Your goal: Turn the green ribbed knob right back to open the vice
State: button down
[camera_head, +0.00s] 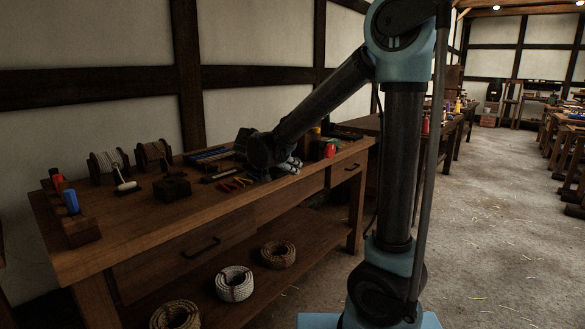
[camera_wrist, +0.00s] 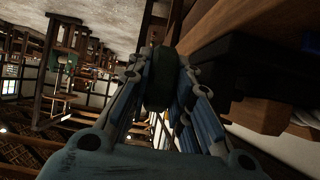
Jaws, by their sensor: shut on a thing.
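In the wrist view, the dark green ribbed knob (camera_wrist: 161,80) sits between the two fingers of my gripper (camera_wrist: 160,68). The fingers are shut on it from both sides. Its ribs are hard to make out in the shade. A dark block at the right of the wrist view may be the vice (camera_wrist: 262,80); I cannot tell how wide its jaws stand. In the head view, my gripper (camera_head: 286,167) is low at the bench's front edge. My arm hides most of the vice and the knob there.
The wooden bench (camera_head: 150,222) holds rope reels (camera_head: 108,166), a dark block (camera_head: 172,187), a tool rack (camera_head: 78,222) and coloured small items (camera_head: 236,184). A red can (camera_head: 330,150) stands right of my gripper. Rope coils (camera_head: 235,284) lie on the lower shelf.

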jog(key=t+h, duration=0.2)
jog(key=shift+a+f+t, duration=0.15)
jog(key=shift+f+t, duration=0.2)
jog(key=shift+t, duration=0.05)
jog(key=shift+f+t+h, duration=0.2)
jog(key=shift+t+h, duration=0.9)
jog(key=shift+t, duration=0.1)
jog(key=c, duration=1.7)
grip_release()
jog(key=shift+r, duration=0.15)
jog(key=shift+r, duration=4.8)
